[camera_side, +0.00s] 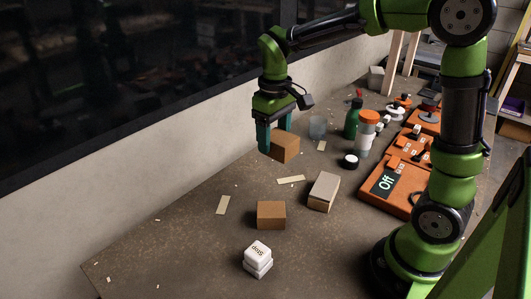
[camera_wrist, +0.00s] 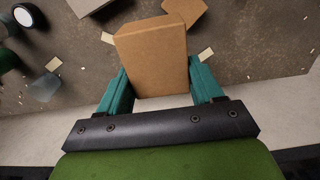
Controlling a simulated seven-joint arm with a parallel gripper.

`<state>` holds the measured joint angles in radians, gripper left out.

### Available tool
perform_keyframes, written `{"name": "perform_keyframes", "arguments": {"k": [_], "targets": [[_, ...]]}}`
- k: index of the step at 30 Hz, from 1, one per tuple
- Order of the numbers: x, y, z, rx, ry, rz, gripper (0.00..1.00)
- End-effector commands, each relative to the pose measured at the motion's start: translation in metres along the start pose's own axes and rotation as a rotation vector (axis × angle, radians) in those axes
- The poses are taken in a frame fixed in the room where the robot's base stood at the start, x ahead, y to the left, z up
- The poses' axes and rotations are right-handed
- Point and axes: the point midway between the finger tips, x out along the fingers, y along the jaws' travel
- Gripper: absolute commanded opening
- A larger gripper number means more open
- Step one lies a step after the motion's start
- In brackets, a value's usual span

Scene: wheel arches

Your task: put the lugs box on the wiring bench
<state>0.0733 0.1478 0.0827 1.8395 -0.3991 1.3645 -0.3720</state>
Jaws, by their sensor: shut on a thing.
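My gripper (camera_side: 275,140) points down over the far left part of the table and is shut on a plain brown box (camera_side: 286,148). In the wrist view the same box (camera_wrist: 153,58) sits between the two teal fingers (camera_wrist: 160,82). I cannot tell whether its underside touches the table. Another brown box (camera_side: 271,215) and a tan box with a pale top (camera_side: 324,190) stand nearer the camera. I see no readable lugs label on any box. No surface is marked as the wiring bench.
A white block marked "Stop" (camera_side: 257,258) stands at the front. An orange panel marked "Off" (camera_side: 392,185) lies to the right. A green bottle (camera_side: 352,122), an orange-capped white jar (camera_side: 366,132) and a clear cup (camera_side: 317,127) stand right of my gripper. The front left table is mostly clear.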

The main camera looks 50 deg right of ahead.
Motion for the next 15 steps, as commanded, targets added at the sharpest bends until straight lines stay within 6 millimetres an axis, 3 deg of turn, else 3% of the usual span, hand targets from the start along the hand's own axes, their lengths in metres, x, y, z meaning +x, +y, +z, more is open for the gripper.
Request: {"name": "perform_keyframes", "arguments": {"k": [5,8,12,15], "targets": [[0.001,0.005,0.000,0.012,0.000,0.000,0.26],[0.009,0.022,-0.001,0.059,-0.002,0.000,0.26],[0.028,0.073,-0.010,0.118,-0.004,0.000,0.26],[0.044,0.121,-0.018,0.028,-0.003,-0.002,0.26]]}}
